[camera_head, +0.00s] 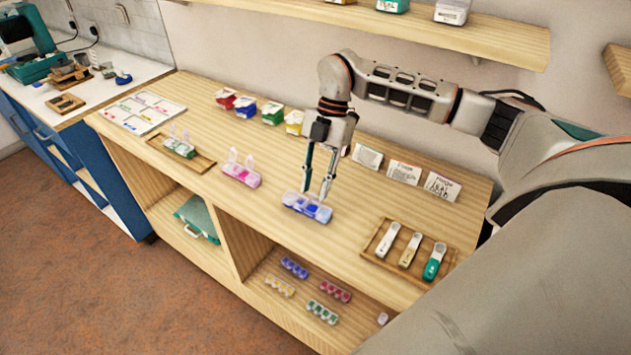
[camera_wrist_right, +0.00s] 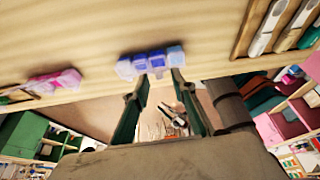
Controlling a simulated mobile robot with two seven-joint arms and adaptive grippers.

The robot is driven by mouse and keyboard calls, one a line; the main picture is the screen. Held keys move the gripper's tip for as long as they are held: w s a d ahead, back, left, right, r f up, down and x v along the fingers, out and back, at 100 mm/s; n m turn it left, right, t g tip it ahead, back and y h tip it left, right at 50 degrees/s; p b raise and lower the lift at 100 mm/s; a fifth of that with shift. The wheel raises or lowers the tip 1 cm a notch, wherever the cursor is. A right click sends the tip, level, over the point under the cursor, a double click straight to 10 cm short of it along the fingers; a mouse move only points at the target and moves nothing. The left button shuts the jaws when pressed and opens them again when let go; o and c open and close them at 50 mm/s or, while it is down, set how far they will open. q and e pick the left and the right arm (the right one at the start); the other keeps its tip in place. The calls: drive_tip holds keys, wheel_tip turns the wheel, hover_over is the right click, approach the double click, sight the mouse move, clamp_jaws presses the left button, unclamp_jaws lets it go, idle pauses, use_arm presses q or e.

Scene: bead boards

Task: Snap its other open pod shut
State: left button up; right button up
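A blue pod organizer (camera_head: 307,208) lies near the front edge of the wooden counter. In the right wrist view the blue organizer (camera_wrist_right: 150,62) lies just beyond my fingertips. My right gripper (camera_head: 315,194) points down at it with its fingers apart. The right gripper (camera_wrist_right: 160,82) shows no object between its fingers; whether a tip touches the organizer I cannot tell. The fingers partly hide its lids, so I cannot tell which are open. A pink organizer (camera_head: 241,175) to the left has two clear lids standing up. My left gripper is not in view.
A green organizer (camera_head: 180,148) with raised lids sits on a wooden tray (camera_head: 200,164) further left. A tray of pen-like tools (camera_head: 452,258) stands at the right. Small coloured boxes (camera_head: 271,113) and label cards (camera_head: 404,173) line the back. Small organizers lie on the lower shelf (camera_head: 345,322).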

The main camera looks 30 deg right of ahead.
clamp_jaws()
